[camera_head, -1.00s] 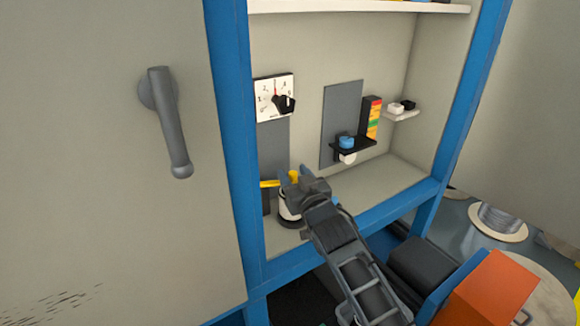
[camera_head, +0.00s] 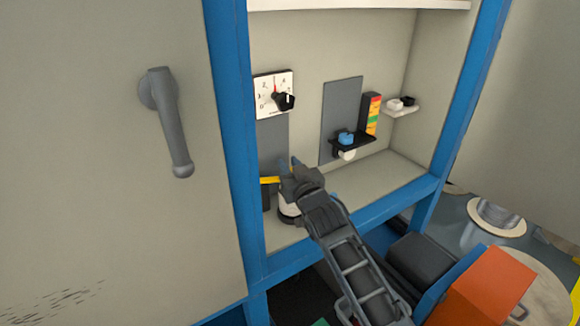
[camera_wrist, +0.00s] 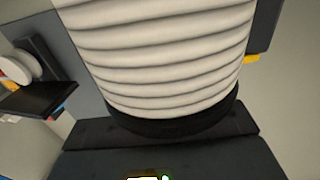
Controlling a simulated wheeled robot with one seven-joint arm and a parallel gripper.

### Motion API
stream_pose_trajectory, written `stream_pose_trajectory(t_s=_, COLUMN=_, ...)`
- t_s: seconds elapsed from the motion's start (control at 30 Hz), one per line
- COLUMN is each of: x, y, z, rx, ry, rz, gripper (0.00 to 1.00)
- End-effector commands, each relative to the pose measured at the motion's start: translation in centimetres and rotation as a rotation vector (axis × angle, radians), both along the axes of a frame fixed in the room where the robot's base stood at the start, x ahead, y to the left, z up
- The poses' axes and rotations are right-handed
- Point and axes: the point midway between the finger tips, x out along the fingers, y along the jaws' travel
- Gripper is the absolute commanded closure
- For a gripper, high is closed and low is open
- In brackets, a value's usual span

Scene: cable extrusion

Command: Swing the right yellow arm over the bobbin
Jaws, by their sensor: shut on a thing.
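The bobbin shows in the wrist view as a white ribbed cylinder (camera_wrist: 165,60) with a dark rim, close to the camera. In the head view it is a small white body (camera_head: 288,210), partly hidden behind my gripper. My gripper (camera_head: 292,172) is at the bobbin's top, shut. The right yellow arm is hidden by my gripper, which appears to be shut on it. Another yellow arm (camera_head: 270,181) sticks out left of my gripper. A bit of yellow (camera_wrist: 252,58) also shows at the bobbin's right edge in the wrist view. My fingertips are not clear there.
A blue frame (camera_head: 232,130) surrounds the recess. A dial (camera_head: 267,88) is on the back wall. The ledge (camera_head: 385,177) is clear.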

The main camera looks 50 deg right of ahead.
Motion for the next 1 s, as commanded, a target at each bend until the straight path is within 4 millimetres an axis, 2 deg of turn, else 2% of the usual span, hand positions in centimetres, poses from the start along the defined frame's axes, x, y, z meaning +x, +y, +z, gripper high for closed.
stream_pose_trajectory(t_s=0.1, x=0.02, y=-0.01, z=0.13, rx=-0.001, ry=-0.003, rz=0.000, gripper=1.00)
stream_pose_trajectory(t_s=0.6, x=0.13, y=0.11, z=-0.16, rx=-0.004, ry=-0.003, rz=-0.005, gripper=1.00)
stream_pose_trajectory(t_s=1.0, x=0.11, y=0.85, z=-0.46, rx=-0.009, ry=0.004, rz=-0.072, gripper=1.00)
